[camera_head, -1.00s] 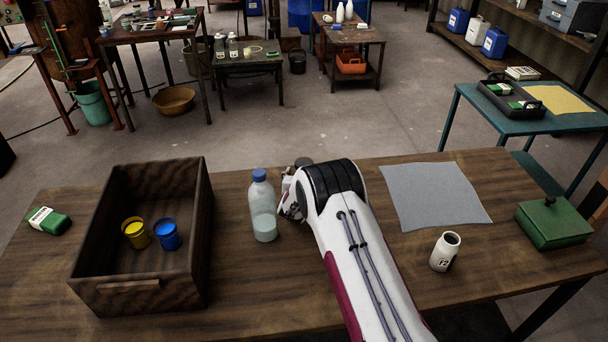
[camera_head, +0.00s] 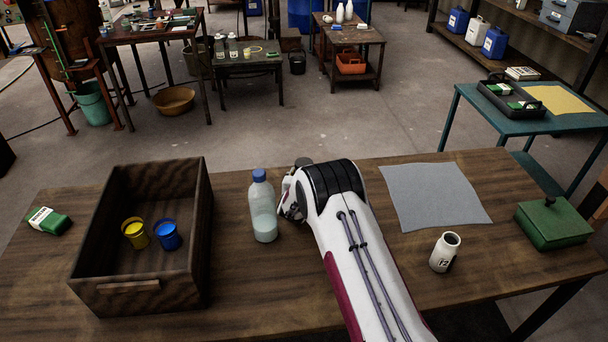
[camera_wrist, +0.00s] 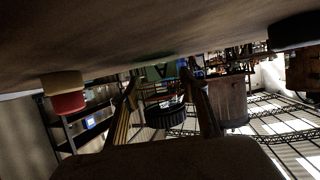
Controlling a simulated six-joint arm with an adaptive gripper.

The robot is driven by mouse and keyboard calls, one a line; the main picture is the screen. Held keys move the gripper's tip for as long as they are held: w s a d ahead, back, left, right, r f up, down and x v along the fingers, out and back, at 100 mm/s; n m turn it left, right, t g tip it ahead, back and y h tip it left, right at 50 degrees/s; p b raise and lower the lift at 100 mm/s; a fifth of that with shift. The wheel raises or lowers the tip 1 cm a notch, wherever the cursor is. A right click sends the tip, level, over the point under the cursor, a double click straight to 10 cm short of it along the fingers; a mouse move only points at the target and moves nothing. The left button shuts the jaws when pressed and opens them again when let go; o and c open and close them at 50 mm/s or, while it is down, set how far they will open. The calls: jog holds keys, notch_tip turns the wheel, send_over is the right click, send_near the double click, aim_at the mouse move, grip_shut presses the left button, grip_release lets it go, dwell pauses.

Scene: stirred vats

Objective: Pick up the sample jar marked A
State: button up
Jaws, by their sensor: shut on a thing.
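My gripper (camera_wrist: 164,92) shows in the wrist view, with a finger on each side of a jar with a dark ridged lid (camera_wrist: 165,116). It is shut on this jar. A green patch with a letter that looks like A shows between the fingertips, beside the lid. The picture there is upside down, with the brown tabletop along the top. In the head view my white wrist hides most of the jar; a dark lid (camera_head: 303,162) shows just behind it. I cannot tell whether the jar touches the table.
A clear bottle with a blue cap (camera_head: 263,208) stands close left of my wrist. To the right are a grey mat (camera_head: 435,195), a white jar (camera_head: 444,252) and a green box (camera_head: 553,224).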

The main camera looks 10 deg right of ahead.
jog(key=shift+r, duration=0.15)
jog(key=shift+r, duration=4.85)
